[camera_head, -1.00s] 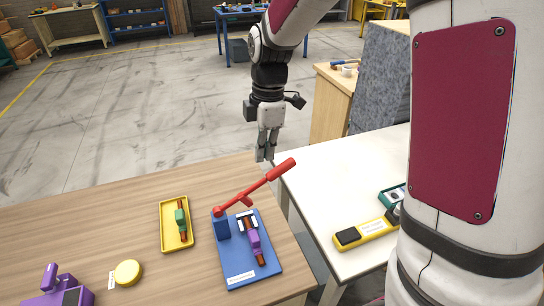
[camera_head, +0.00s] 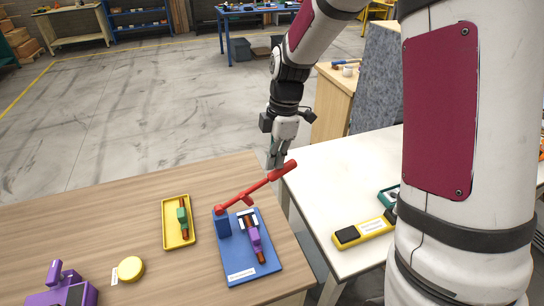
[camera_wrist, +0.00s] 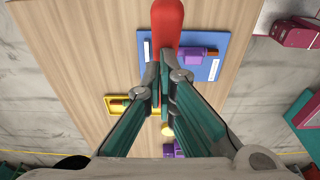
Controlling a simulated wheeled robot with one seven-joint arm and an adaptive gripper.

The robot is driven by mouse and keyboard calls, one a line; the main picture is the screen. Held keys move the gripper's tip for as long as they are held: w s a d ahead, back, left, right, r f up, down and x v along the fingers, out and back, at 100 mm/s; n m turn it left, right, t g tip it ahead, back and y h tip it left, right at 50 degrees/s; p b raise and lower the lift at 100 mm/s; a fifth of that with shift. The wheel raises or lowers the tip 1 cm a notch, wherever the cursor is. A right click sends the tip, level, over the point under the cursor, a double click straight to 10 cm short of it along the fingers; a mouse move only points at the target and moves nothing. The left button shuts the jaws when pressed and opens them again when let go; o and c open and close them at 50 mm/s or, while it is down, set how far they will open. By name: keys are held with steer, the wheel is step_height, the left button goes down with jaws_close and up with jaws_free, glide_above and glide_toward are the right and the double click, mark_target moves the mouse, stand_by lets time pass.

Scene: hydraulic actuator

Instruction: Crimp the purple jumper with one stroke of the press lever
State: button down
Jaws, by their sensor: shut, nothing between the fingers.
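The blue press (camera_head: 262,270) sits near the right edge of the wooden table. Its red lever (camera_head: 256,188) is raised, slanting up to the right, with a thick red handle end. The purple jumper (camera_head: 253,236) lies on the press base with copper-coloured ends; it also shows in the wrist view (camera_wrist: 193,54). My gripper (camera_head: 275,165) is shut and empty, pointing down close to the lever's handle end. In the wrist view the shut fingertips (camera_wrist: 161,68) appear just below the red handle (camera_wrist: 167,24); I cannot tell whether they touch it.
A yellow tray (camera_head: 166,236) holding a green jumper (camera_head: 182,215) lies left of the press. A yellow round piece (camera_head: 131,269) and a purple device (camera_head: 62,290) are at the front left. A white table (camera_head: 335,185) with a yellow tool (camera_head: 362,233) stands at right.

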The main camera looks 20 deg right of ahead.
steer(key=d+f+y+p, duration=0.1)
steer(key=d+f+y, duration=0.2)
steer(key=f, duration=0.5)
steer(key=shift+d+y, duration=0.3)
steer(key=shift+d, duration=0.2)
steer(key=shift+s+f, duration=0.1)
steer(key=shift+f, duration=0.1)
